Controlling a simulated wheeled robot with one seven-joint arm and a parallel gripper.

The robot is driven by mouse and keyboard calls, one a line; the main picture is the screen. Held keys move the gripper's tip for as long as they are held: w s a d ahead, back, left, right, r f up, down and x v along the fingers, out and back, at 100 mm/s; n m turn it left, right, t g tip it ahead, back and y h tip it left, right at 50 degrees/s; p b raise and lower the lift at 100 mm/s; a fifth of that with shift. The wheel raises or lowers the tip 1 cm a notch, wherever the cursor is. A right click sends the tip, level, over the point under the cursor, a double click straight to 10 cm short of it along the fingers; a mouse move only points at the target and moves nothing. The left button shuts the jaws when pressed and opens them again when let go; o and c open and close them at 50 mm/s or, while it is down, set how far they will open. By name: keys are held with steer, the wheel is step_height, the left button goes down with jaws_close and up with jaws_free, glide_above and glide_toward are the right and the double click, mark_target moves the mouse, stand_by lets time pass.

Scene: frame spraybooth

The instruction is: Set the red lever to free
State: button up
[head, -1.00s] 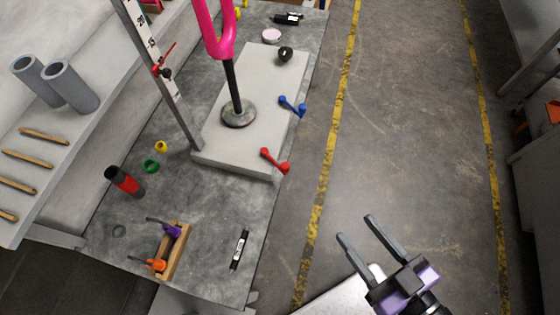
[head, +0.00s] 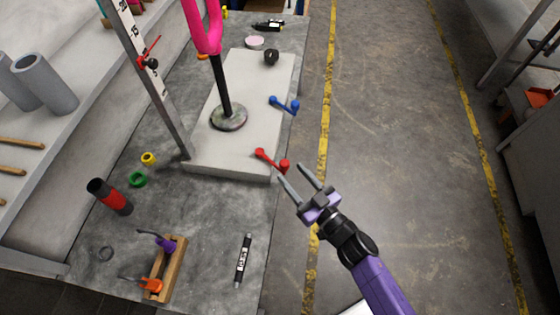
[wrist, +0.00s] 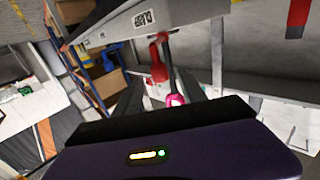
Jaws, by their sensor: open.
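The red lever (head: 271,160) is mounted at the near right corner of the pale base plate (head: 215,150), its handle end pointing right and slightly down. In the wrist view the red lever (wrist: 158,62) shows beyond the fingers, against the edge of the plate. A blue lever (head: 284,105) sits farther back on the plate's right edge. My gripper (head: 295,173) is open and empty, its fingertips close to the red lever's handle end. I cannot tell whether they touch it. Any lever position labels are too small to read.
A pink fork on a black post (head: 222,85) stands on the plate. A ruler post (head: 150,75) rises at its left. A wooden rack (head: 168,272), a black marker (head: 243,259) and a red-black cylinder (head: 110,196) lie nearer on the bench. The floor at right is clear.

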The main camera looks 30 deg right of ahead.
mark_target(282, 161)
steer(key=shift+w+a+b, duration=0.1)
steer(key=shift+w+a, duration=0.1)
steer(key=shift+w, duration=1.1)
steer(key=shift+w+a+b, duration=0.1)
steer(key=shift+w+a, duration=0.1)
steer(key=shift+w, duration=1.1)
steer(key=shift+w+a+b, duration=0.1)
steer(key=shift+w+a, duration=0.1)
steer(key=shift+w, duration=1.1)
jaws_close()
